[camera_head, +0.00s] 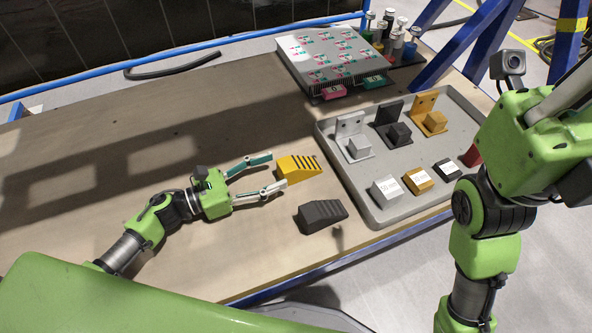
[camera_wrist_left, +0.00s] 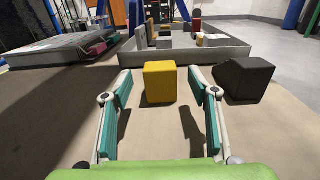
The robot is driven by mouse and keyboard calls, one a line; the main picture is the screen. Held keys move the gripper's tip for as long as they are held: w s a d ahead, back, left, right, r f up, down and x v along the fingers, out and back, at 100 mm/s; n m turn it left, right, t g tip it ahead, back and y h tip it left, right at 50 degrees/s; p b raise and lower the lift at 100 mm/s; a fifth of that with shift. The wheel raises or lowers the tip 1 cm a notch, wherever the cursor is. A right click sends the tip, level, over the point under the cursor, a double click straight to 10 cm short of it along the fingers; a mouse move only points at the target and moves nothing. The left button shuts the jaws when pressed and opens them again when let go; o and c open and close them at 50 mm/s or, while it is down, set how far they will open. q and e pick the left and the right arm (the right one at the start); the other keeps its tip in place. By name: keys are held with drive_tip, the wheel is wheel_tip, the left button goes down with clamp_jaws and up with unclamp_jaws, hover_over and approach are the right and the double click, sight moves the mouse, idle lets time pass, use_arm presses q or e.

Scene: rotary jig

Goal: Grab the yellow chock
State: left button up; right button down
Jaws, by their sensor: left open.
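The yellow chock (camera_head: 300,167) lies on the wooden table, a wedge with dark ribs on its sloped top. My left gripper (camera_head: 278,170) is open, with its fingertips pointing at the near end of the chock. In the left wrist view the yellow chock (camera_wrist_left: 160,82) shows centred just beyond and between the two fingertips of my left gripper (camera_wrist_left: 160,83). The fingers look empty; I cannot tell whether they overlap the chock's sides. My right arm shows at the right edge of the head view, but its fingers are not clearly visible.
A black chock (camera_head: 321,215) lies just in front of the yellow one, and right of it in the wrist view (camera_wrist_left: 245,78). A grey tray (camera_head: 375,213) with several blocks and brackets stands to the right. A grey panel (camera_head: 300,62) stands at the back. The table's left side is clear.

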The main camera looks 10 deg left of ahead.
sight(279, 167)
use_arm(q)
drive_tip(key=b+x, duration=0.1)
drive_tip(key=x, duration=0.4)
drive_tip(key=shift+w+d, duration=0.1)
drive_tip(key=c, duration=1.4)
drive_tip(key=shift+r, duration=0.1)
drive_tip(key=shift+r, duration=0.1)
